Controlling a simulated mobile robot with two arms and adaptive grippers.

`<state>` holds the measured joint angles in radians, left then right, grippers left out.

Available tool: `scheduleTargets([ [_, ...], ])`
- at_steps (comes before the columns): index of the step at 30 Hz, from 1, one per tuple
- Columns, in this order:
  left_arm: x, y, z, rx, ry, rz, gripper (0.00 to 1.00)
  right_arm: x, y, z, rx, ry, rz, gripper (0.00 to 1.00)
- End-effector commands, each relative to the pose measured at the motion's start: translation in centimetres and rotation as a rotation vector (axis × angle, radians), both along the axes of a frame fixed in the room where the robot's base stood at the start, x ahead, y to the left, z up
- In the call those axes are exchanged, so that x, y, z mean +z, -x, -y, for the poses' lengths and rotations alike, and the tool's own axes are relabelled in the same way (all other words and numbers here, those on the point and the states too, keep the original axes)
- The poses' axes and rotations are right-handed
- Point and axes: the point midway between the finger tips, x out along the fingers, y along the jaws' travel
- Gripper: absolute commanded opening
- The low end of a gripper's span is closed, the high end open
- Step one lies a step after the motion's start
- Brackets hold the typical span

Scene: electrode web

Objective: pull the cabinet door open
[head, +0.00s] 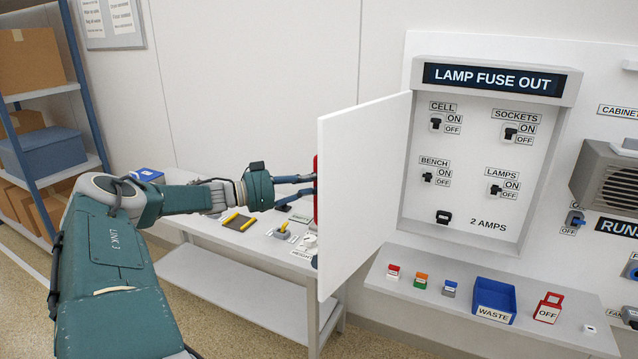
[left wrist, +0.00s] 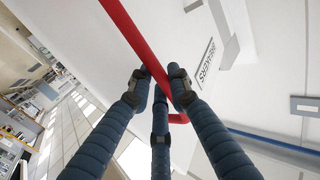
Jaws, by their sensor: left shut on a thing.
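The white cabinet door (head: 362,190) stands swung well out from the wall cabinet (head: 480,150), hinged along the cabinet's left edge. Its inner face shows in the head view. A red bar handle (head: 316,187) is on its outer face, mostly hidden behind the door's free edge. My left gripper (head: 304,189) reaches it from the left. In the left wrist view the dark blue fingers (left wrist: 160,88) are closed around the red bar handle (left wrist: 130,32). A partly hidden label (left wrist: 207,62) is on the white surface beside it. My right gripper is in neither view.
The open cabinet shows several labelled switches and a "LAMP FUSE OUT" display (head: 494,79). Below it a shelf (head: 400,283) carries coloured fuses, a blue waste bin (head: 494,299) and a red "OFF" tag (head: 548,307). A white bench (head: 225,277) stands behind my left arm.

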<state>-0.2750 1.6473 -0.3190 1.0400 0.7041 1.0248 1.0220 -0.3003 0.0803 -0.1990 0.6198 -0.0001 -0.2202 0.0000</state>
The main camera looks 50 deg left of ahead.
Motion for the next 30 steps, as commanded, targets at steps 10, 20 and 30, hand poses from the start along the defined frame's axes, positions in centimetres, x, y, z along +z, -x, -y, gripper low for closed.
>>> scheduleTargets([
  [10, 0.1, 0.0, 0.0, 0.001, 0.0, 0.001, 0.34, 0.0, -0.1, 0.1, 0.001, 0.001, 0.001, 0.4],
  [20, -0.1, 0.3, 0.0, -0.003, -0.001, -0.003, 0.34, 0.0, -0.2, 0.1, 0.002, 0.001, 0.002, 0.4],
  [30, 0.0, 3.9, -1.3, -0.001, -0.003, -0.001, 0.34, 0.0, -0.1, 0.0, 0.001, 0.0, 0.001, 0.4],
])
